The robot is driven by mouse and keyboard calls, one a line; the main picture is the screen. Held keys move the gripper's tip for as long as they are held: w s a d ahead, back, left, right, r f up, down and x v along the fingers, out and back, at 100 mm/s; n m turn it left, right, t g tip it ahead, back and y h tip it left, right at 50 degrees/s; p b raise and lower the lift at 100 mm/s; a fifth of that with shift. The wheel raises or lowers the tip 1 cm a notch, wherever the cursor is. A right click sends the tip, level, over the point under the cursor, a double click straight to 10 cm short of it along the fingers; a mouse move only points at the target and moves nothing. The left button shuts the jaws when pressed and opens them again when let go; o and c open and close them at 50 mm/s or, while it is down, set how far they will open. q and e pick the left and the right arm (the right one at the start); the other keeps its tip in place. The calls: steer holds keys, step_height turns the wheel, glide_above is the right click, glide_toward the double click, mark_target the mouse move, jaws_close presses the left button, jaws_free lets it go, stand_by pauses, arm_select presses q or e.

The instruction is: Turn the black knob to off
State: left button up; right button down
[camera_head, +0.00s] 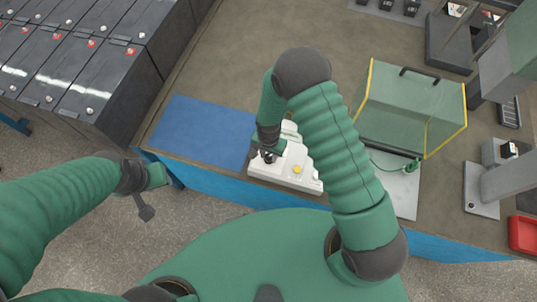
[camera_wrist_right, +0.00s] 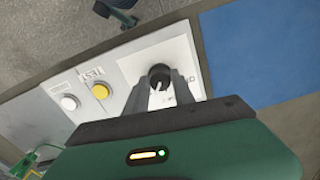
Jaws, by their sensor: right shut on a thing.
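The black knob (camera_wrist_right: 160,76) sits on a white control box (camera_wrist_right: 135,66), with a pale pointer line on it. My right gripper (camera_wrist_right: 160,88) is shut on the knob, one finger on each side. In the head view the white box (camera_head: 281,174) lies near the table's front edge, and my right gripper (camera_head: 266,154) is at its left end, hiding most of the knob. The off marking cannot be read; letters beside the knob are partly covered by a finger. My left gripper (camera_head: 147,212) hangs in front of the table, away from the box; its jaws are too small to judge.
A yellow button (camera_wrist_right: 101,91) and a white button (camera_wrist_right: 69,103) are on the same box. A blue mat (camera_head: 203,133) lies left of it. A clear green case (camera_head: 405,105) with yellow edges stands to the right. Battery rows (camera_head: 95,85) fill the upper left.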

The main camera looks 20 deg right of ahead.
steer(key=n, duration=0.5)
steer(key=shift+w+r+n+b, duration=0.1)
steer(key=shift+w+n+b, duration=0.2)
steer(key=shift+b, duration=0.1)
steer(key=n, duration=0.9)
steer(key=shift+n, duration=0.4)
steer(key=n, duration=0.4)
steer(key=shift+n, duration=0.3)
steer(key=c, duration=1.5)
jaws_free()
steer(key=o, duration=0.4)
steer(key=shift+o, duration=0.2)
steer(key=shift+s, duration=0.1)
